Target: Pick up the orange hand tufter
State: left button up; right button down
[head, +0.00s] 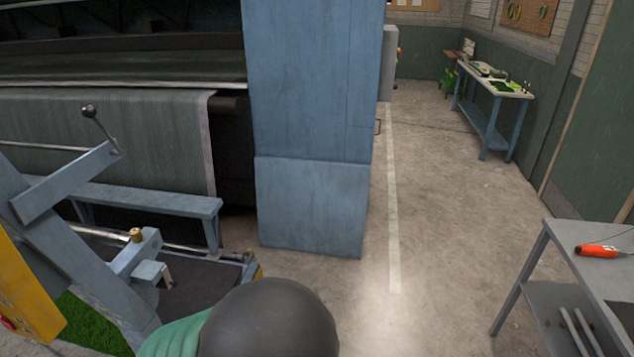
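The orange hand tufter (597,250) lies on top of the grey table (603,280) at the right edge of the head view. Its body is orange with a pale tip at the right end. Nothing touches it except the tabletop. Neither of my grippers shows in the head view.
A large machine with a blue column (315,120) fills the left and middle. A dark rounded shape with green beside it (270,320), perhaps a person, blocks the bottom middle. Concrete floor (440,220) is clear between column and table. A far workbench (492,85) stands at the back right.

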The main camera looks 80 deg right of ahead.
aim_at(588, 250)
jog(key=z, duration=4.35)
jog(key=u, duration=3.05)
jog(key=z, duration=3.05)
jog(key=i+z, duration=0.1)
jog(key=z, duration=0.35)
jog(key=j+z, duration=0.1)
jog(key=z, duration=0.4)
jog(key=i+j+z, duration=0.1)
jog(key=z, duration=0.35)
